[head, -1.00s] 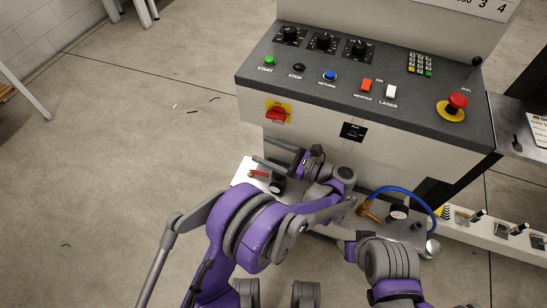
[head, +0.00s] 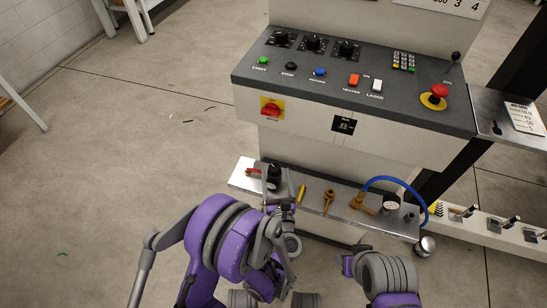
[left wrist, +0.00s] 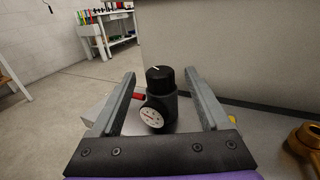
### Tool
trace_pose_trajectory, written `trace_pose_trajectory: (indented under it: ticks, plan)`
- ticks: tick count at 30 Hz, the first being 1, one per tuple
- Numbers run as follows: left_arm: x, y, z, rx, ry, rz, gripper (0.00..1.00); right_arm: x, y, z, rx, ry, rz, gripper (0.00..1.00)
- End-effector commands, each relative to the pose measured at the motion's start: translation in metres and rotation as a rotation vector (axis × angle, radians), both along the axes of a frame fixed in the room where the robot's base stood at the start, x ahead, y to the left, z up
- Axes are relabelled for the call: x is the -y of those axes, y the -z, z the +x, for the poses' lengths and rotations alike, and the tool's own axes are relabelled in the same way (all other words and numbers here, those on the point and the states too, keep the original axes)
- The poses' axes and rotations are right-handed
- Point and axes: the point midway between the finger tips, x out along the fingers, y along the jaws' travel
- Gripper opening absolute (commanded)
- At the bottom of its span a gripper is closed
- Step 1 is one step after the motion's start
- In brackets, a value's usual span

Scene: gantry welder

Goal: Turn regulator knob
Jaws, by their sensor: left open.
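The regulator has a black knob (left wrist: 160,78) with a white line on top and a round white gauge (left wrist: 153,115) below it. In the left wrist view the regulator stands upright between the two fingers of my left gripper (left wrist: 160,85), which is open, with room on both sides of the knob. In the head view the regulator knob (head: 274,170) stands at the left end of the metal shelf (head: 243,177), partly hidden by my left gripper (head: 282,188). My right arm is at the lower right of the head view, and I cannot tell its finger state.
A red-handled valve (head: 254,171) sits just left of the regulator. A yellow tool (head: 302,192), a brass fitting (head: 328,200) and a blue hose (head: 397,180) are along the shelf. The control panel (head: 360,82) overhangs behind. Open floor lies left.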

Motion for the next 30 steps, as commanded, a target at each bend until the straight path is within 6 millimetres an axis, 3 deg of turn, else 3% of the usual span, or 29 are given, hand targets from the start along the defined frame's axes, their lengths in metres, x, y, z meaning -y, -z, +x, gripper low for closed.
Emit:
trace_pose_trajectory:
  ticks: [3,10,23,30]
  plan:
    - [-0.005,0.003,0.025,-0.001,-0.003,0.0,0.79,0.0,0.003,0.0,-0.001,0.0,0.0,0.5]
    - [-0.008,0.003,0.059,-0.001,-0.001,-0.001,0.79,0.0,0.003,0.0,-0.001,0.0,0.0,0.5]
    - [-0.01,0.003,0.07,-0.001,-0.001,0.0,0.79,0.0,0.003,0.0,-0.001,0.0,0.0,0.5]
    - [-0.01,0.003,0.07,-0.001,-0.001,0.0,0.38,0.0,0.003,0.0,-0.001,0.0,0.0,0.5]
